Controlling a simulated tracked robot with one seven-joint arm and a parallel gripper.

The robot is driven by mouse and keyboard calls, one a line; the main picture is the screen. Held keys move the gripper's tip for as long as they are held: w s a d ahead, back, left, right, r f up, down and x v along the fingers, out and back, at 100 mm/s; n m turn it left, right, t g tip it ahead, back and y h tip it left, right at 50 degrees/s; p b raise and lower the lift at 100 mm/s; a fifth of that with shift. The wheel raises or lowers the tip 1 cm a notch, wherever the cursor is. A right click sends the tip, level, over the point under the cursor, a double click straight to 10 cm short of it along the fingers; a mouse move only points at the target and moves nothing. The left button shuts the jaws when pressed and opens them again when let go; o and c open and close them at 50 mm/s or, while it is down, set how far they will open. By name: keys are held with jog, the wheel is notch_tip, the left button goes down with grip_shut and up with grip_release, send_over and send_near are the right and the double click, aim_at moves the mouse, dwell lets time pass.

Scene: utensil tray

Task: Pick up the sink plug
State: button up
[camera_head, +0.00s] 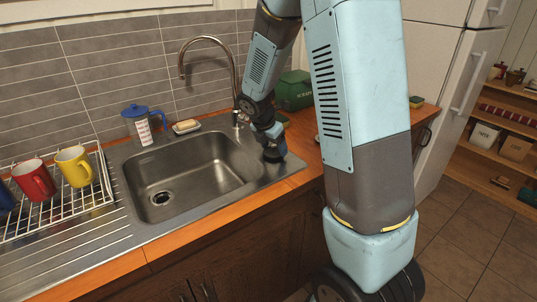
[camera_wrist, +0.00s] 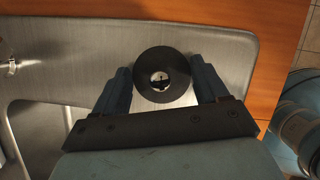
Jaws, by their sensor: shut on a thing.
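The sink plug (camera_wrist: 162,76) is a round black disc with a shiny metal centre, seen in the wrist view over the steel rim on the right side of the sink. My gripper (camera_wrist: 160,72) is shut on it, one blue-grey finger at each side. I cannot tell whether the plug rests on the steel or is just above it. In the head view my gripper (camera_head: 273,152) points down at the right edge of the sink basin (camera_head: 215,166); the plug is hard to make out there.
A curved tap (camera_head: 233,72) stands behind the basin. A soap dish (camera_head: 186,126), a blue-lidded jug (camera_head: 145,127) and a green box (camera_head: 293,92) stand at the back. A rack (camera_head: 92,201) with mugs is at the left. The basin is empty.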

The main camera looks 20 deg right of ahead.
jog(key=c, duration=0.3)
jog(key=shift+c, duration=0.2)
jog(key=shift+r, duration=0.6)
jog(key=s+r, duration=1.1)
jog(key=s, duration=0.3)
jog(key=shift+a+r, duration=0.2)
jog(key=shift+r, duration=0.2)
